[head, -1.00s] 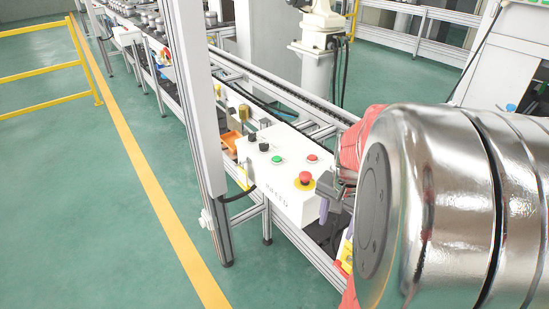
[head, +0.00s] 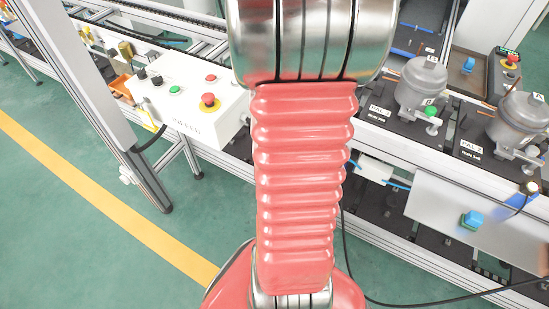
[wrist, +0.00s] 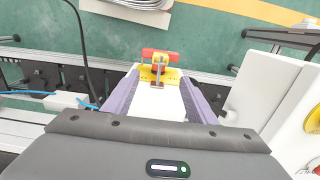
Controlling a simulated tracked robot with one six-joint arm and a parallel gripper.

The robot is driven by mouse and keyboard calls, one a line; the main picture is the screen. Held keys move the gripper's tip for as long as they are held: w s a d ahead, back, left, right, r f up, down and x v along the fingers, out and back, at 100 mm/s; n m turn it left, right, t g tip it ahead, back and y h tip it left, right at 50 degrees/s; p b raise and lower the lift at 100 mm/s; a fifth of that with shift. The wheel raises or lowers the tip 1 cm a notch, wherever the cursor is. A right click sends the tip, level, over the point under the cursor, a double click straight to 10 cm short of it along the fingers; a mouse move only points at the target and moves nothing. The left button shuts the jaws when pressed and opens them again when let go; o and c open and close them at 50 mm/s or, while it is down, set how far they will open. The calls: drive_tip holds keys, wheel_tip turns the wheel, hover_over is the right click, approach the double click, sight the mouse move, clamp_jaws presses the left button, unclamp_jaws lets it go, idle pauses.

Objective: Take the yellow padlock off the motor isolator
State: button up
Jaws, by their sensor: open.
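In the wrist view, my gripper (wrist: 160,84) is open, with its two purple fingers apart. Between and just beyond the fingertips is the motor isolator (wrist: 149,54), with a red handle on a yellow plate, at the end of a white box (wrist: 169,104). Yellow parts and a small grey-brown part show at its middle; I cannot clearly pick out the yellow padlock from the yellow plate. No contact of the fingers with it can be made out. In the head view my arm fills the middle, and the gripper, isolator and padlock are hidden.
The white infeed control box (head: 185,105) with a red stop button stands left of my arm in the head view. Pallets with grey compressors (head: 422,85) stand at right. A black cable (head: 380,302) hangs in front of the frame. Green floor (head: 60,220) is free at left.

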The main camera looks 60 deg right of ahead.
wheel_tip(320, 180, down, 12)
drive_tip(key=shift+f, duration=0.2)
idle(0.4)
drive_tip(key=shift+c, duration=0.6)
clamp_jaws()
idle(1.0)
drive_tip(key=shift+a, duration=0.35)
drive_tip(key=shift+s+a, duration=0.2)
drive_tip(key=shift+a, duration=1.75)
